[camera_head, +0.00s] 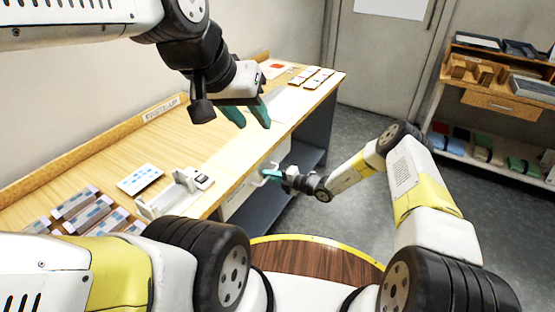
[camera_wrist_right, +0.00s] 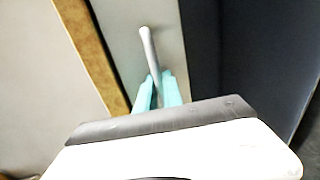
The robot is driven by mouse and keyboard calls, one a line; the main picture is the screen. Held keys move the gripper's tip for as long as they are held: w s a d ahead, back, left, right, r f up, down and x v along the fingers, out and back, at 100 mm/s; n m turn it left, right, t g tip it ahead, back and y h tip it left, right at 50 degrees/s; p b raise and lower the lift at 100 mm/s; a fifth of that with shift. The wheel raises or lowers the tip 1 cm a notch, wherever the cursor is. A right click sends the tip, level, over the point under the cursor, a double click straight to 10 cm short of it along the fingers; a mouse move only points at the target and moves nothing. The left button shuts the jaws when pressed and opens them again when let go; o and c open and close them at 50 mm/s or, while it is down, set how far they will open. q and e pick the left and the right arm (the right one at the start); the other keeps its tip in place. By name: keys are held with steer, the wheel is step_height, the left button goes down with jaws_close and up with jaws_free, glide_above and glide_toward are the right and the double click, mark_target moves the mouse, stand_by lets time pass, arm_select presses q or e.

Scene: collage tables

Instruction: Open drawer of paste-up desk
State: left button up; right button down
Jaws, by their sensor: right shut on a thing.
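The paste-up desk (camera_head: 120,165) is a light wood-topped table along the left wall, with a sign reading PASTE-UP. Its pale drawer front (camera_head: 240,197) is under the near edge of the top. My right gripper (camera_head: 268,174) is at this front, its teal fingers (camera_wrist_right: 157,90) shut on the grey bar handle (camera_wrist_right: 148,45). Part of the handle is hidden between the fingers. I cannot tell whether the drawer stands out from the desk. My left gripper (camera_head: 247,115) hangs above the desk top, its teal fingers apart and empty.
A white holder (camera_head: 170,198), a patterned card (camera_head: 140,179) and sample trays (camera_head: 75,203) are on the desk's near part. Cards (camera_head: 312,78) lie at its far end. A wooden shelf unit (camera_head: 500,105) stands at right. Grey floor (camera_head: 345,140) between is clear.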

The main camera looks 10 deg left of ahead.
steer(key=f+v, duration=0.3)
steer(key=v, duration=1.1)
steer(key=d+f+v, duration=0.1)
steer(key=f+v, duration=0.2)
steer(key=v, duration=1.1)
steer(key=shift+s+d, duration=0.2)
steer(key=c, duration=1.8)
jaws_free()
steer(key=v, duration=0.7)
steer(key=shift+s+d, duration=0.1)
steer(key=shift+d, duration=0.25)
steer(key=shift+r, duration=0.1)
